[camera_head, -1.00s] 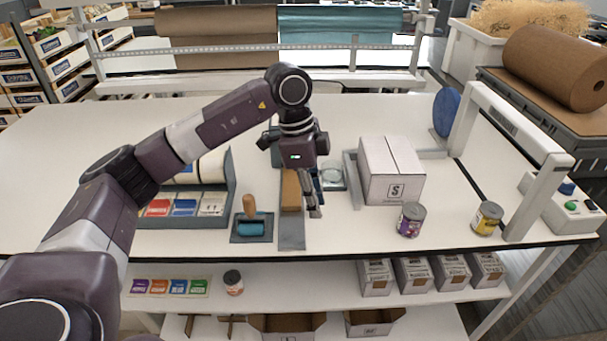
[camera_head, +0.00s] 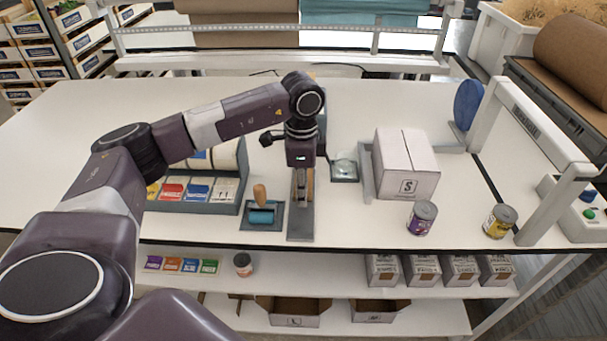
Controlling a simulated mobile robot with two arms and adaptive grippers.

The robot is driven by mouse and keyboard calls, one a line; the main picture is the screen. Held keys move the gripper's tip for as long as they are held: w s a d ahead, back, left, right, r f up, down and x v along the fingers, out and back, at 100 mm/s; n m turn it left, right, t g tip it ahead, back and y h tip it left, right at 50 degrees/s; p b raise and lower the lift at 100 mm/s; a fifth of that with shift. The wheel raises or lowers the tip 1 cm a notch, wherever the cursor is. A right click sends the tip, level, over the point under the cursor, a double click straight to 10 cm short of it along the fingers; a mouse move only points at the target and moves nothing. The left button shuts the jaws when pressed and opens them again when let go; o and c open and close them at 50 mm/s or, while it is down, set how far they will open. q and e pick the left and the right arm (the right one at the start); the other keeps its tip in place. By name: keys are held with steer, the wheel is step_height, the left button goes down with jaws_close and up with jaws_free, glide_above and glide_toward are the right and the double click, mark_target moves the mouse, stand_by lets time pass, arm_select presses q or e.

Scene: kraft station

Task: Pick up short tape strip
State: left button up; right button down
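A grey holder plate (camera_head: 301,228) lies on the white table, left of the white box. A brown strip (camera_head: 310,187) lies along it, mostly hidden behind my gripper. I cannot tell whether this is the short tape strip. My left gripper (camera_head: 301,203) points down over the plate, in line with the brown strip. Its fingers look close together, but I cannot tell whether they are shut or touch the strip. My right gripper is not in view.
To the right are a small glass dish (camera_head: 344,168), a white box (camera_head: 407,165), a purple can (camera_head: 421,217) and a yellow can (camera_head: 500,220).

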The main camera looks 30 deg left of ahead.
arm_select(q)
jaws_close()
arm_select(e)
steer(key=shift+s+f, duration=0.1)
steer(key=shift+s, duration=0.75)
